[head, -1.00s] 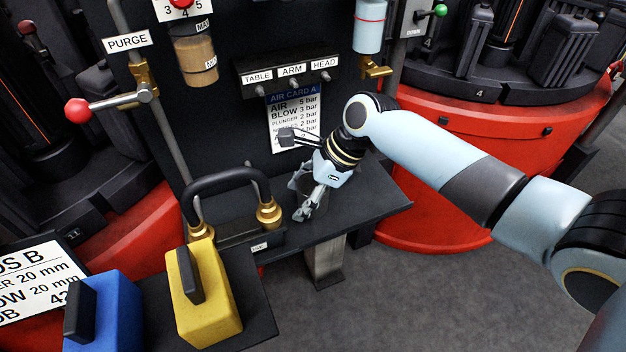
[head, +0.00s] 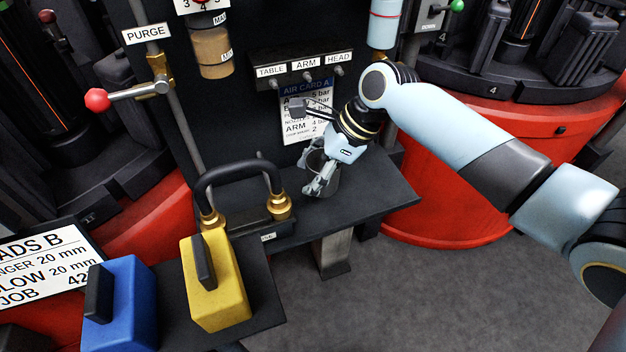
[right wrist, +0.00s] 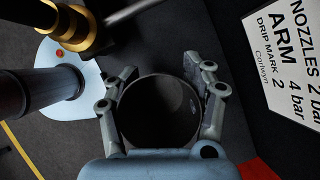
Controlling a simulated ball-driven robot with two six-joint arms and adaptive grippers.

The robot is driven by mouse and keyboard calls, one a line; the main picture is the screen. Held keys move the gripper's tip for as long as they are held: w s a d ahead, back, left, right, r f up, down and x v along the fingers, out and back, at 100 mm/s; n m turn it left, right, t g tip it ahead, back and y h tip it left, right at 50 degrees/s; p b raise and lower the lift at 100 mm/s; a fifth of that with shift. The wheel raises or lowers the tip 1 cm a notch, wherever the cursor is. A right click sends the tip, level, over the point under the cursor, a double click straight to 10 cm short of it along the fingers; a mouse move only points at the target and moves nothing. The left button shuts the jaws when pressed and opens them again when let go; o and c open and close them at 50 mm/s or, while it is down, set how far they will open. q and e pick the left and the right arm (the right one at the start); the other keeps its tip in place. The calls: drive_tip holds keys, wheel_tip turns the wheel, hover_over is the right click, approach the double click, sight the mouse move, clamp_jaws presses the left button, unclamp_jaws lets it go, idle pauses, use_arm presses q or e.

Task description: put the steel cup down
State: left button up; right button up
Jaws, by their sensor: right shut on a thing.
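The steel cup (right wrist: 124,112) is a dark round vessel; the right wrist view looks down into its open mouth. My right gripper (right wrist: 160,88) has a finger on each side of the cup and is shut on it. In the head view the cup (head: 326,178) is partly hidden behind the fingers of my right gripper (head: 316,178), over the dark shelf (head: 375,197). I cannot tell whether its base touches the shelf. My left gripper is not in view.
A black hose with brass fittings (head: 279,206) stands just left of the cup. A yellow block (head: 222,290) and a blue block (head: 130,310) are at the front left. The air card (head: 306,88) is behind. The shelf's right part is clear.

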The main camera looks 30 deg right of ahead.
drive_tip(key=s+d+r, duration=0.2)
drive_tip(key=s+d+r+p, duration=0.1)
drive_tip(key=s+d+r, duration=0.1)
drive_tip(key=s, duration=0.1)
drive_tip(key=s+d+r+p, duration=0.1)
drive_tip(key=s+d+r, duration=0.1)
drive_tip(key=s, duration=0.1)
drive_tip(key=shift+s+d+r, duration=0.1)
drive_tip(key=shift+s+d, duration=0.1)
drive_tip(key=shift+d, duration=0.05)
drive_tip(key=f+b, duration=0.3)
drive_tip(key=s+f+b, duration=0.1)
drive_tip(key=f+b, duration=0.1)
drive_tip(key=shift+d+f, duration=0.15)
drive_tip(key=shift+d, duration=0.1)
drive_tip(key=shift+r, duration=0.2)
drive_tip(key=shift+s, duration=0.1)
